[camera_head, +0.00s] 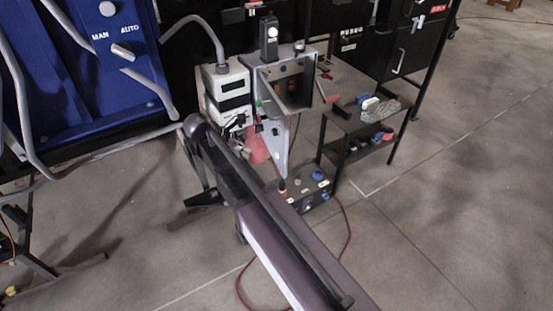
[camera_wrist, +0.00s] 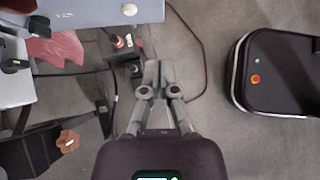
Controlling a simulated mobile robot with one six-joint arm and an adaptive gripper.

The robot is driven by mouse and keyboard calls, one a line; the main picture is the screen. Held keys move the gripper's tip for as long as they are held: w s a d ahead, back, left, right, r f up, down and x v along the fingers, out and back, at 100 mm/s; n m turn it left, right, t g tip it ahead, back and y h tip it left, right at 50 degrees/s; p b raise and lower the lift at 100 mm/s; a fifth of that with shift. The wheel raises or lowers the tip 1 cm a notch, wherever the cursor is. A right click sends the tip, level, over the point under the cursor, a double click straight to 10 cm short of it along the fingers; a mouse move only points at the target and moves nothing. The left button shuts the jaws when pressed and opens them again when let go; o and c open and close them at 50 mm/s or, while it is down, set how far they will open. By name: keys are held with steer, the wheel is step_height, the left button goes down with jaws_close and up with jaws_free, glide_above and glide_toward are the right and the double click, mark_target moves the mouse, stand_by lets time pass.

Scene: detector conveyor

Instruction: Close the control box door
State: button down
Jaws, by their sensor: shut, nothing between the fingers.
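The control box (camera_head: 258,78) is a grey open-fronted case with small parts inside, at the top middle of the head view. A light grey panel that looks like its door (camera_head: 280,152) hangs down below the opening, so the box stands open. In the wrist view a grey panel with a round white knob (camera_wrist: 100,14), probably this door, crosses the top left. My gripper (camera_wrist: 159,64) is shut and empty, with its tips just below the panel's edge in the picture. I cannot tell whether they touch. In the head view my gripper is hidden behind my arm.
A white device (camera_head: 228,92) stands left of the box. A black shelf (camera_head: 345,122) with small items stands to the right. A dark box with knobs (camera_head: 308,190) and a red cable (camera_head: 349,232) lie on the floor below. The floor at the right is open.

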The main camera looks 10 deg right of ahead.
stand_by(0.4)
steer(key=b, duration=0.7)
glide_toward(283, 159)
steer(key=x, duration=0.5)
steer(key=shift+a+f, duration=0.15)
steer(key=shift+f, duration=0.45)
steer(key=shift+w+d, duration=0.15)
steer(key=shift+d, duration=0.55)
